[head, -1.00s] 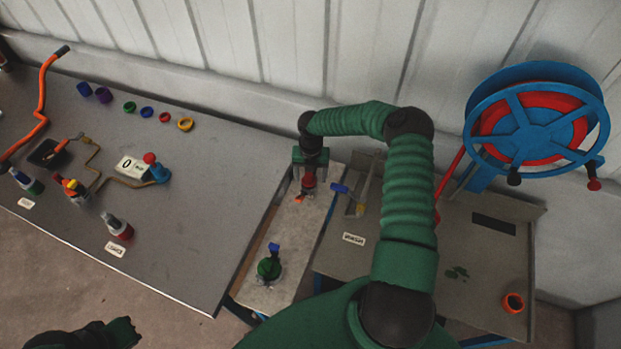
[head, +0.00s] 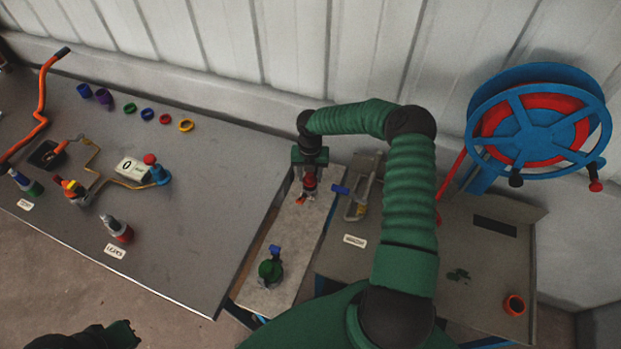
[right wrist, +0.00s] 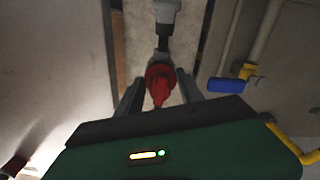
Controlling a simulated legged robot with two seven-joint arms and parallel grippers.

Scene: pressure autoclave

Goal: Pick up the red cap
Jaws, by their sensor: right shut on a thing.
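My right gripper (head: 309,187) points down over the narrow light board between the two tables. It is shut on a red cap (right wrist: 160,85), which sits between the two fingers in the right wrist view. The red also shows under the gripper in the head view (head: 309,180). A dark stem and a pale grey body (right wrist: 166,12) stand just beyond the cap. I cannot tell whether the cap touches them. A dark shape of mine (head: 95,338) shows at the bottom left edge of the head view, and its jaws cannot be made out.
A blue-handled valve (head: 350,194) stands close right of the gripper. A green fitting with a blue top (head: 271,268) stands nearer on the board. The left table holds bottles, a gauge (head: 132,168) and several coloured rings, one red (head: 165,118). A blue hose reel (head: 540,125) is at right.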

